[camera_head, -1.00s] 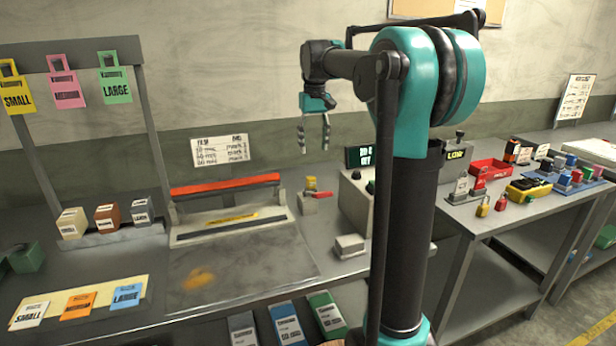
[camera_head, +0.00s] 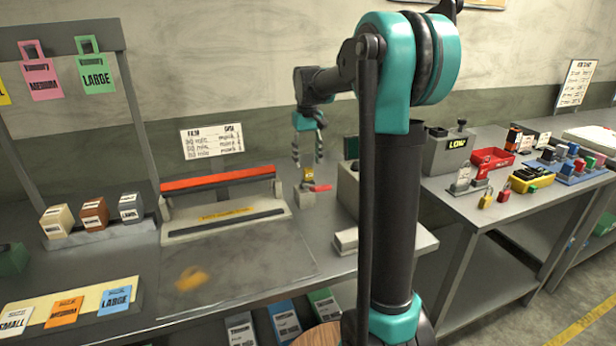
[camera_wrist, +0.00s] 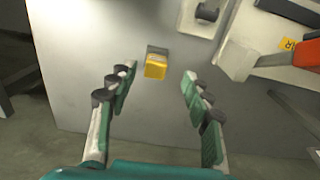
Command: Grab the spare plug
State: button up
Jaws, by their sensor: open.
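No label marks the spare plug; a small yellow block (camera_wrist: 155,68) with a dark end sits on a pale grey surface in the wrist view. My gripper (camera_wrist: 159,76) is open, with its fingers either side of the block in the picture; I cannot tell the height left between them. In the head view my gripper (camera_head: 308,155) points down, just above a yellow piece (camera_head: 308,173) in the picture, near a red lever (camera_head: 320,187). I cannot tell if this is the same yellow block.
A sealer with a red bar (camera_head: 218,179) stands left of my gripper. A pale housing with a black knob (camera_wrist: 207,12) is near the block.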

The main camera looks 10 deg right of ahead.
aim_at(308, 169)
jog(key=shift+w+d+f, duration=0.1)
jog(key=shift+w+f, duration=0.05)
jog(key=shift+f, duration=0.8)
jog(key=shift+w+d+f, duration=0.1)
jog(key=shift+w+f, duration=0.05)
jog(key=shift+f, duration=0.8)
jog(key=shift+w+f, duration=0.15)
jog(key=shift+f, duration=0.8)
jog(key=shift+c, duration=0.2)
grip_shut()
jog(key=shift+r, duration=0.1)
